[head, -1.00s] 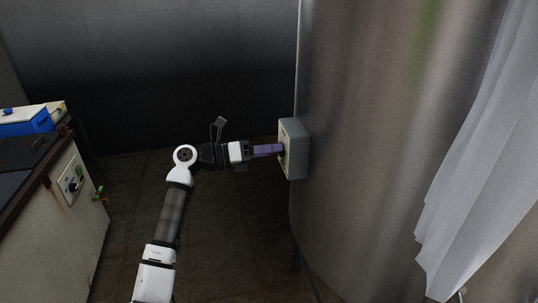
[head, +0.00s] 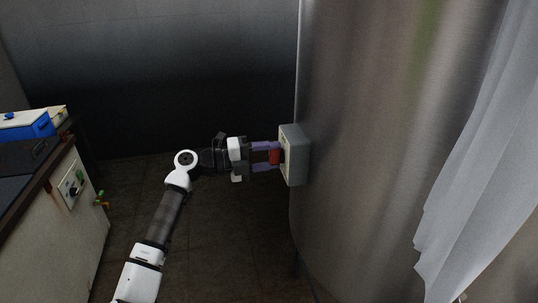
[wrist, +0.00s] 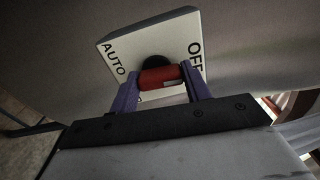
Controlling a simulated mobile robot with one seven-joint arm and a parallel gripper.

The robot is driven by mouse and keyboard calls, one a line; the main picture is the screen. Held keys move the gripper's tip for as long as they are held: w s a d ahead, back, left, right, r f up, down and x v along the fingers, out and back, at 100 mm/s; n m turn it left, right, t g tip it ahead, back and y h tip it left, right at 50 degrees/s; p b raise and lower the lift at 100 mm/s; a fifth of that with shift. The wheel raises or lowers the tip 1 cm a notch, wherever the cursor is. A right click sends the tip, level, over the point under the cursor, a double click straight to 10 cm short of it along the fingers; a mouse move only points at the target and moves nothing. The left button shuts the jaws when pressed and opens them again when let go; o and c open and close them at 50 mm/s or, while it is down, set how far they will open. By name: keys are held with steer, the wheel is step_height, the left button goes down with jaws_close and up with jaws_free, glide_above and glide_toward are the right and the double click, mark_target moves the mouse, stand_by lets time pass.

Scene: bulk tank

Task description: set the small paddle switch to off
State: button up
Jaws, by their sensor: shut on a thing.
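The paddle switch has a red handle (wrist: 160,77) on a black hub, in front of a pale plate (wrist: 178,42). The plate reads AUTO at the left and OFF at the right in the wrist view. In the head view the red handle (head: 274,157) stands out from a grey box (head: 295,155) on the tank's side. My gripper (head: 277,157) is shut on the red handle, one purple finger at each end of it. The fingers also show in the wrist view (wrist: 159,80). I cannot tell which label the handle points to.
At the left a cabinet (head: 65,230) carries a plate with a black knob (head: 74,191) and blue boxes (head: 28,127) on top. The floor between is clear.

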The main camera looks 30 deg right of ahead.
steer(key=shift+w+n, duration=0.1)
steer(key=shift+n, duration=0.3)
steer(key=shift+c, duration=0.2)
steer(key=o, duration=1)
steer(key=b+v, duration=0.4)
steer(key=v, duration=0.9)
steer(key=shift+a, duration=0.4)
